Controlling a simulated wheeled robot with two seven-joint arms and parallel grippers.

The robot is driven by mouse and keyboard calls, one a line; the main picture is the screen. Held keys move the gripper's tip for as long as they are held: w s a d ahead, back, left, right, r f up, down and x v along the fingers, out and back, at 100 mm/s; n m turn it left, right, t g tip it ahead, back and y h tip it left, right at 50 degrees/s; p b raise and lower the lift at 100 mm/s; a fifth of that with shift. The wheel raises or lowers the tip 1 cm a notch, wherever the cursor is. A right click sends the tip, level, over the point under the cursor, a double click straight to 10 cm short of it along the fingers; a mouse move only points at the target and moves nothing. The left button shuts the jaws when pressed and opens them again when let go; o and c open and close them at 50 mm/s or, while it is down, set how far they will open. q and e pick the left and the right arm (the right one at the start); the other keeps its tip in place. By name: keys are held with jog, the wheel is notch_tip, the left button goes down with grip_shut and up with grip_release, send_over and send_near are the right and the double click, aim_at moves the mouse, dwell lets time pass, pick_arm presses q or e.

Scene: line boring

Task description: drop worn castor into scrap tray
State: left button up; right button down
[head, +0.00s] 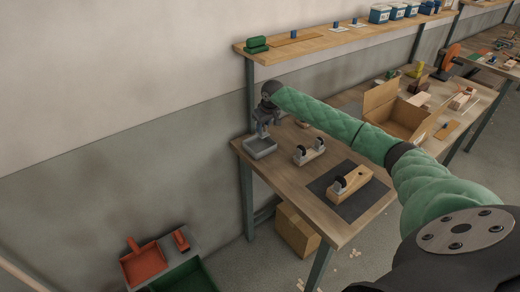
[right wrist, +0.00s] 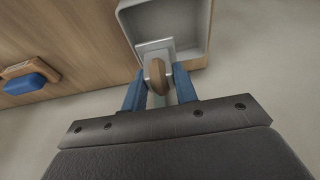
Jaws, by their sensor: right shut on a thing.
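The worn castor (right wrist: 157,75), with a brownish wheel and a grey plate, is between the blue fingers of my right gripper (right wrist: 160,88) in the right wrist view. The gripper is shut on it. The grey scrap tray (right wrist: 203,50) lies just beyond the castor there, and the castor overlaps its near side in the picture. In the head view my right gripper (head: 263,128) is above the tray (head: 260,149) at the bench's far left corner. The castor is too small to make out there. Whether it touches the tray I cannot tell. My left gripper is not in view.
On the workbench (head: 318,212) stand a block with dark-wheeled castors (head: 309,152) and a wooden piece with a dark wheel (head: 350,183) on a dark mat (head: 366,203). A cardboard box (head: 393,112) is at the right. A shelf (head: 345,35) runs above along the wall.

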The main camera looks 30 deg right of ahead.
jog(key=c, duration=1)
grip_release()
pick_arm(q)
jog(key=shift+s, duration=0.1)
pick_arm(e)
jog(key=shift+s+r, duration=0.1)
jog(key=shift+r, duration=0.1)
jog(key=shift+s+r+b, duration=0.1)
jog(key=shift+r+b, duration=0.3)
jog(key=shift+b, duration=0.05)
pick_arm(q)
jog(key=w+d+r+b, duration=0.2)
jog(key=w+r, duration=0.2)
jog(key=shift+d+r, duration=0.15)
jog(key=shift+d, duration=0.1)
pick_arm(e)
jog(key=shift+v, duration=3.15)
